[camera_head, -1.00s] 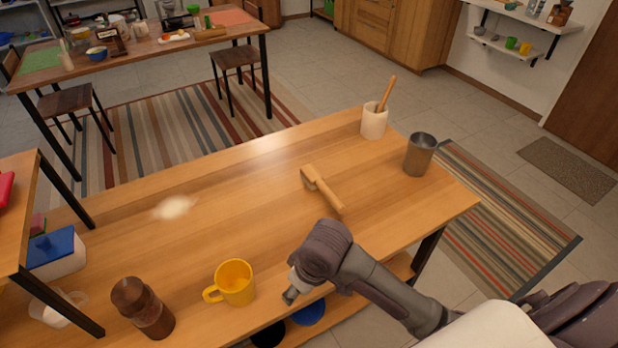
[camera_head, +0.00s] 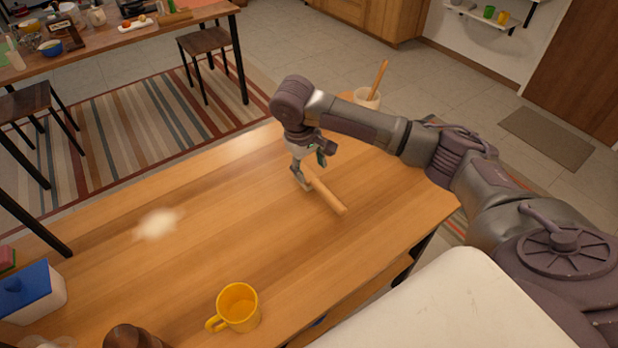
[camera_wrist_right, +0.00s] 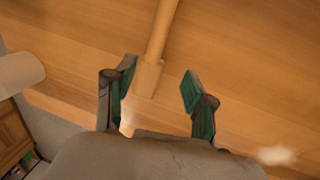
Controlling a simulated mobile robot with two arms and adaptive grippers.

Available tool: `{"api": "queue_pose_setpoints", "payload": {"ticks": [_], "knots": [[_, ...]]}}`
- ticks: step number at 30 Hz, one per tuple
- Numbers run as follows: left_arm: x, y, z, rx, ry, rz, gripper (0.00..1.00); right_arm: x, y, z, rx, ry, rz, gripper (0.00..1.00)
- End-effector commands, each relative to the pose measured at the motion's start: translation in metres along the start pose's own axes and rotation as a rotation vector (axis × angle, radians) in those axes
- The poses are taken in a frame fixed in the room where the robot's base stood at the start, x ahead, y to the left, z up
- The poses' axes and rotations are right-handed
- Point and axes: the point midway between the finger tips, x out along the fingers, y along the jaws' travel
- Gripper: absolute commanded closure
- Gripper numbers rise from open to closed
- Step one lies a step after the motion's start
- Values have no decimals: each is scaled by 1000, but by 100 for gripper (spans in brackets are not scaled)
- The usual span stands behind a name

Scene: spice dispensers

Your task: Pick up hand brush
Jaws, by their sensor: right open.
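The hand brush (camera_head: 328,192) is light wood and lies on the wooden table (camera_head: 215,205), its handle angled toward the front right. In the right wrist view, the brush (camera_wrist_right: 160,32) runs from the top edge down to its blockier head. My right gripper (camera_head: 308,170) is over the head end of the brush and partly hides it. In the right wrist view, my right gripper (camera_wrist_right: 158,82) is open, with its green-padded fingers on either side of the head and gaps visible. I cannot tell its exact height above the table. My left gripper is not in view.
A yellow mug (camera_head: 238,306) stands at the front of the table. A pale pot with a wooden stick (camera_head: 368,98) stands at the far right, behind my arm. A blue-lidded box (camera_head: 30,290) is at the left. The table left of the brush is largely clear.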

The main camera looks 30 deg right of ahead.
Motion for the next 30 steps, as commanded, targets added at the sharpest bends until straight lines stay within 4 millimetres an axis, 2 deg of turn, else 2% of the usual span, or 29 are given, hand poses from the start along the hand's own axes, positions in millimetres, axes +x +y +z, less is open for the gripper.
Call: {"api": "queue_pose_setpoints", "payload": {"ticks": [3, 6, 14, 21, 30], "knots": [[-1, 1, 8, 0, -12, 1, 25, 24, 1, 1, 1, -2, 1, 45], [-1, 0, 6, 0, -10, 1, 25, 37, 0, 0, -1, 0, 1, 45], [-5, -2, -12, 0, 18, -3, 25, 57, 4, 3, -1, 0, 2, 45], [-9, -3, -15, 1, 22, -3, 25, 91, 8, 6, -1, 0, 1, 45], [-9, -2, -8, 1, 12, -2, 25, 98, 8, 5, -3, 3, 1, 45]]}}
